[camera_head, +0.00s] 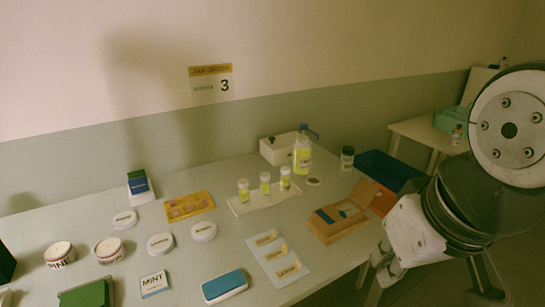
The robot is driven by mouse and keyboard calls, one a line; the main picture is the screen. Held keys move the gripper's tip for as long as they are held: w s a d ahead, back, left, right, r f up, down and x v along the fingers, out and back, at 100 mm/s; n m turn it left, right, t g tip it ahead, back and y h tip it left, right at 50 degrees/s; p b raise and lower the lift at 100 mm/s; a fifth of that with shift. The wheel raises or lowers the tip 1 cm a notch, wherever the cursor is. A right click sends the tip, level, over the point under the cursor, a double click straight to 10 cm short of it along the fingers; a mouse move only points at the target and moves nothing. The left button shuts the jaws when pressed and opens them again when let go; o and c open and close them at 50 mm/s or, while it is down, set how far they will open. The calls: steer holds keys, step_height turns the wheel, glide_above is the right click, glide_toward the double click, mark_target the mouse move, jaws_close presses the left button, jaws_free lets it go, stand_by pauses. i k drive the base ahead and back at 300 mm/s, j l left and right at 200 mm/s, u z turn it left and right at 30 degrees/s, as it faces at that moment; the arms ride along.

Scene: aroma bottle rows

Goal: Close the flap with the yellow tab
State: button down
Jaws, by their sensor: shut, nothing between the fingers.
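An orange-brown box (327,228) sits at the right end of the table, with small white and blue pieces in it. Its flap (375,196) stands open on the right side, tilted up beside the blue bin. I cannot make out a yellow tab on it at this size. My gripper (382,268) is in front of and below the box, near the table's right edge, apart from the flap. Its fingers are small and dim, and they are shut with nothing between them. My arm fills the right side of the view.
A blue bin (388,169) stands behind the flap. Several yellow-labelled bottles stand on a white tray (240,207) left of the box. A pale card sheet (287,277) lies front-left of it, with a blue-topped box (224,284) further left. Open floor lies right of the table.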

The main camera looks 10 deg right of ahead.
mark_target(363, 192)
steer(key=i+l+u, duration=0.1)
steer(key=l+u, duration=0.2)
steer(key=u, duration=0.2)
steer(key=l+u, duration=0.3)
steer(key=u, duration=0.15)
steer(key=l+u, duration=0.35)
steer(key=u, duration=0.15)
steer(key=k+l+u, duration=0.1)
steer(key=l, duration=0.35)
steer(key=k+l+u, duration=0.15)
steer(key=l, duration=0.3)
steer(key=k+l+u, duration=0.1)
steer(key=l, duration=0.35)
steer(key=k+l+u, duration=0.15)
steer(key=l, duration=0.25)
steer(key=k+l+u, duration=0.1)
steer(key=l, duration=0.3)
steer(key=k+l+u, duration=0.15)
steer(key=l, duration=0.25)
steer(key=k+l, duration=0.25)
steer(key=l, duration=0.15)
steer(key=k+l, duration=0.2)
steer(key=l, duration=0.25)
steer(key=k+l, duration=0.25)
steer(key=l, duration=0.15)
